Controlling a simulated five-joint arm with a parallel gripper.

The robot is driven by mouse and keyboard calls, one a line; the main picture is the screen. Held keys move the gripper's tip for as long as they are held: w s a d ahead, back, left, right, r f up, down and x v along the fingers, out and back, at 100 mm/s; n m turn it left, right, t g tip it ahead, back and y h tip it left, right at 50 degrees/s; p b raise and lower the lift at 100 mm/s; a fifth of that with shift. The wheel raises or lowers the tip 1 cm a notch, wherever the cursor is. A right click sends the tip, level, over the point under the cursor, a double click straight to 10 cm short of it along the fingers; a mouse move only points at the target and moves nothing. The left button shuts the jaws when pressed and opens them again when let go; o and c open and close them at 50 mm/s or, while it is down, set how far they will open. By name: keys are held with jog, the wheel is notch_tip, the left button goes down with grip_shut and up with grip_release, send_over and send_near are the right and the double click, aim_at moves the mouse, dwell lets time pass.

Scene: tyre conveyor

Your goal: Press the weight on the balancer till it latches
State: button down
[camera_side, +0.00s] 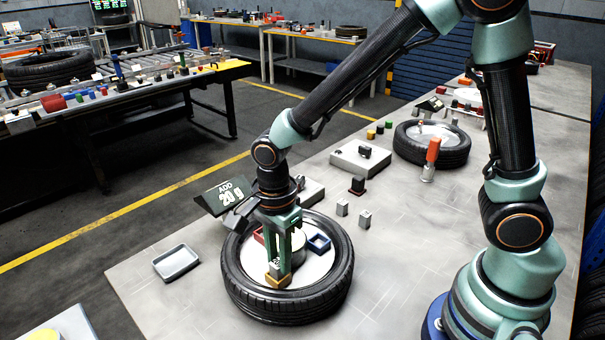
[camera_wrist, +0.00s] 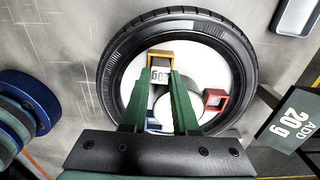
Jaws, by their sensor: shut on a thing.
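The balancer shows as a white disc (camera_side: 300,268) inside a black tyre (camera_side: 240,285), with a sign (camera_side: 226,196) reading "ADD 20 g". The disc carries a yellow holder (camera_side: 280,282), a red holder (camera_side: 258,236) and a blue holder (camera_side: 318,243). My gripper (camera_side: 277,264) points down over the yellow holder, shut on a small grey weight (camera_wrist: 160,75) marked 20g. In the wrist view the weight lies within the outline of the yellow holder (camera_wrist: 162,54). Whether it is fully seated or latched I cannot tell. My green fingers hide part of it.
Two loose grey blocks (camera_side: 353,214) stand right of the tyre. An empty grey tray (camera_side: 176,262) lies at left near the table edge. Behind are a grey box (camera_side: 360,158), a second tyre (camera_side: 440,155) and an orange-handled tool (camera_side: 433,150). The front table area is clear.

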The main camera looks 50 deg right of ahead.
jog(key=shift+f, duration=0.4)
dwell(0.8)
jog(key=c, duration=0.6)
grip_release()
jog(key=shift+r, duration=0.1)
notch_tip(320, 180, up, 12)
jog(key=s+d+r+n+t, duration=0.2)
jog(key=d+n, duration=0.5)
jog(key=n, duration=0.2)
jog(key=s+d+r+n+t, duration=0.2)
jog(key=d+r+n+t, duration=0.1)
jog(key=d+n, duration=0.4)
jog(key=shift+d+n+t, duration=0.2)
jog(key=shift+n+t, duration=0.1)
jog(key=shift+n, duration=0.7)
